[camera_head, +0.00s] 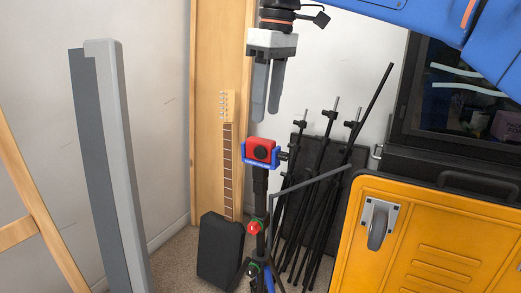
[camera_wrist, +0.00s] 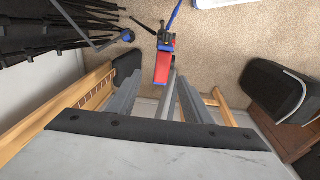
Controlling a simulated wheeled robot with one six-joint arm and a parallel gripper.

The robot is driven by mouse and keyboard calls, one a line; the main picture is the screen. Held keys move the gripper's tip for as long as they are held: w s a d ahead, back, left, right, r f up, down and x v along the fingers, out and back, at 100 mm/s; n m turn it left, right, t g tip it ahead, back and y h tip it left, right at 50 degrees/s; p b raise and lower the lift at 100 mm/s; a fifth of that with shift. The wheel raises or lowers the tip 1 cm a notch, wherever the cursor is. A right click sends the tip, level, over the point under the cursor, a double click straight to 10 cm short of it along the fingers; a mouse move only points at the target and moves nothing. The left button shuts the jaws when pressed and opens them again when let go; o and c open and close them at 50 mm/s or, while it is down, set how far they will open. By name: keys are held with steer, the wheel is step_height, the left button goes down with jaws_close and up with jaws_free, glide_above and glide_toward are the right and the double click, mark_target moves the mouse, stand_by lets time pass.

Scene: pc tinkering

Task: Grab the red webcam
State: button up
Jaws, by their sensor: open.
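The red webcam (camera_head: 255,144) has a dark round lens and sits in a blue holder on top of a black upright stand (camera_head: 260,190). My gripper (camera_head: 266,117) points down, with its two grey fingers open and empty just above the webcam in the head view. In the wrist view the red webcam (camera_wrist: 163,66) shows at the top centre, near the tips of my gripper's fingers (camera_wrist: 160,78). I cannot tell how far below the fingertips it lies.
Several black tripods (camera_head: 318,190) stand close to the right of the webcam. A guitar (camera_head: 228,160) and a black box (camera_head: 220,248) are behind it to the left. An orange cabinet (camera_head: 430,230) fills the lower right. A tall grey post (camera_head: 115,170) stands left.

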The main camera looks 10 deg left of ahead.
mark_target(261, 139)
steer(key=f, duration=0.3)
steer(key=shift+a+f, duration=0.2)
steer(key=shift+f, duration=0.05)
steer(key=shift+s+a+f, duration=0.1)
steer(key=shift+a+f, duration=0.05)
steer(key=shift+f, duration=0.7)
steer(key=shift+w+a+f, duration=0.1)
steer(key=shift+a+f, duration=0.1)
steer(key=shift+f, duration=0.7)
steer(key=shift+s+a+f, duration=0.1)
steer(key=shift+a+f, duration=0.05)
steer(key=shift+f, duration=0.7)
jaws_close()
